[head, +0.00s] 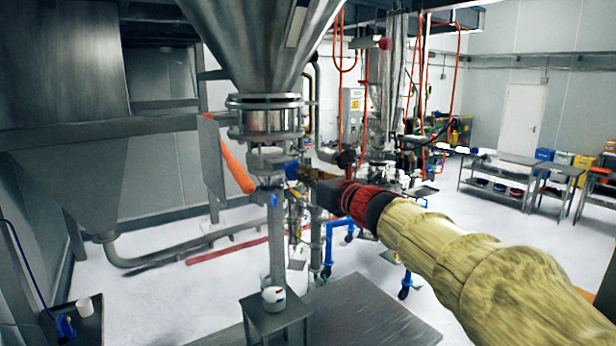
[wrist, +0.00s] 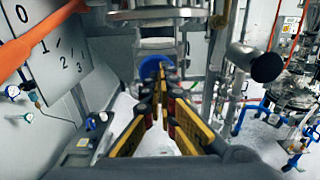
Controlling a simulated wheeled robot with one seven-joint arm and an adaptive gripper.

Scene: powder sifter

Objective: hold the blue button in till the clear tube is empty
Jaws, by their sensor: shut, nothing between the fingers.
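The blue button (wrist: 150,67) is round and sits straight ahead in the wrist view, partly hidden behind my fingertips. In the head view it shows as a small blue patch (head: 291,170) below the large steel hopper. My gripper (wrist: 159,72) is shut and empty, its yellow-and-black fingers meeting at the button's face. It also shows in the head view (head: 303,174), right at the blue patch. The tips look to be against the button, but I cannot tell how far in it is. I cannot clearly make out the clear tube or its contents.
The steel hopper (head: 265,40) hangs above the valve assembly. An orange bar (head: 238,167) is left of the button. A dark handle (wrist: 266,66) sticks out on the right in the wrist view. A small stand (head: 278,312) holds a white cup (head: 273,298) below.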

